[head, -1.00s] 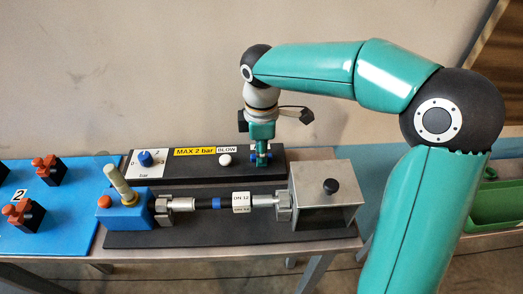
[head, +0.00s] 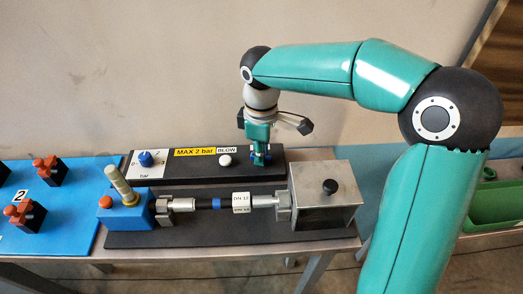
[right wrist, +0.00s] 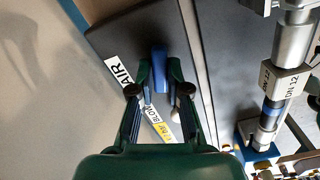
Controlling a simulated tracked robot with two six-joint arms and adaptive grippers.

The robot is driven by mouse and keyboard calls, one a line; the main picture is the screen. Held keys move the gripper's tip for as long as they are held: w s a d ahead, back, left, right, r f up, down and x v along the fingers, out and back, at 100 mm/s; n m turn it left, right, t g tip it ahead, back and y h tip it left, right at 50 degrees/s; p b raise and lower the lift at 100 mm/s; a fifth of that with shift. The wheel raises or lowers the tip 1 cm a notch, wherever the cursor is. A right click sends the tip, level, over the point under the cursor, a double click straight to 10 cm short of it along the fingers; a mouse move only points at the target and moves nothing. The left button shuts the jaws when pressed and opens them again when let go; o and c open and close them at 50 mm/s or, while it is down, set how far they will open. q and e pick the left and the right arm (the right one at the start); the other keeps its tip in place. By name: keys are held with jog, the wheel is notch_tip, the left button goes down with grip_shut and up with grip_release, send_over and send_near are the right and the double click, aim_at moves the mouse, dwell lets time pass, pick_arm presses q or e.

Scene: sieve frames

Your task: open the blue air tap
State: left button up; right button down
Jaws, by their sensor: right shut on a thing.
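The blue air tap (right wrist: 160,72) shows in the right wrist view on a dark panel, beside a white AIR label (right wrist: 120,71). My right gripper (head: 261,157) points down at the right part of the black panel in the head view. Its two fingers (right wrist: 160,88) are on either side of the blue tap handle, shut on it. In the head view the gripper mostly hides the tap. My left gripper is not in view.
The black panel (head: 193,171) also bears a blue knob (head: 145,158), a white BLOW button (head: 225,160) and a yellow MAX 2 bar label (head: 194,152). In front are a blue block with a lever (head: 124,212), a hose and a metal box (head: 325,207). A wall stands behind.

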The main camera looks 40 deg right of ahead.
jog(key=m, duration=0.7)
jog(key=shift+w+r, duration=0.1)
jog(key=m, duration=0.7)
jog(key=shift+m, duration=0.3)
jog(key=c, duration=1.1)
grip_release()
jog(key=shift+c, duration=0.2)
notch_tip(320, 180, up, 12)
